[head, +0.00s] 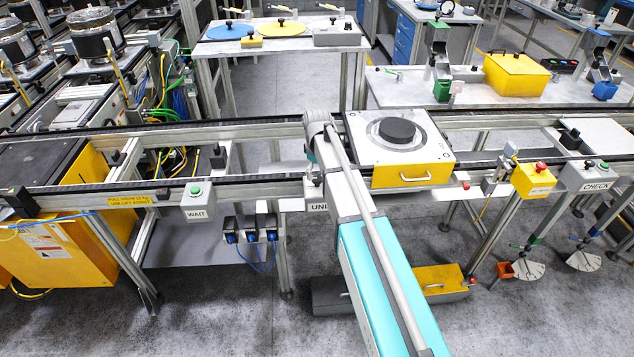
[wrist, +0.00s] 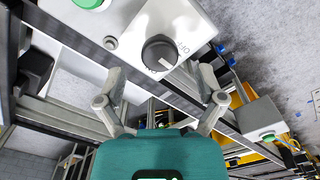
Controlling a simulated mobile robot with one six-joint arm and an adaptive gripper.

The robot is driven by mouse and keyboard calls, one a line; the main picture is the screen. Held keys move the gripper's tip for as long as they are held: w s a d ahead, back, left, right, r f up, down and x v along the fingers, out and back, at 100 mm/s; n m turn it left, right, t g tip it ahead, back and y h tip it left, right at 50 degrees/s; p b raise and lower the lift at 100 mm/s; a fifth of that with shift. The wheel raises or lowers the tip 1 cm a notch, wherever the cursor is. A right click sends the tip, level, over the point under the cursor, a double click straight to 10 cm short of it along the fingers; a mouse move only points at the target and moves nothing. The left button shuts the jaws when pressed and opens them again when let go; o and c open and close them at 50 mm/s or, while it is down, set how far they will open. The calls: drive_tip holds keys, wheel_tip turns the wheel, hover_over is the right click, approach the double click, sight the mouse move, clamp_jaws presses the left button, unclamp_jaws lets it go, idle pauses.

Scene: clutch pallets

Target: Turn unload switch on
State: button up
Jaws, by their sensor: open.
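The unload switch (wrist: 160,54) is a round black knob with a white pointer line on a light grey box (wrist: 195,18) in the wrist view. My gripper (wrist: 162,80) is open, with one finger on each side below the knob in the picture. Nothing is between the fingers, and I cannot tell whether they touch the box. In the head view a label reading "UNL" (head: 319,207) shows beside my arm, which hides the rest of the label and the knob.
The conveyor rail (head: 250,183) runs across the head view, carrying a pallet with a black disc (head: 397,130). A WAIT box (head: 197,203) stands left, a yellow button box (head: 535,180) and a CHECK box (head: 590,175) right.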

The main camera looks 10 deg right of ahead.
sight(317, 181)
drive_tip(key=shift+f+b, duration=1.05)
drive_tip(key=shift+f, duration=0.3)
drive_tip(key=c, duration=1.2)
drive_tip(key=shift+o, duration=0.2)
drive_tip(key=shift+m, duration=0.4)
drive_tip(key=m, duration=1.1)
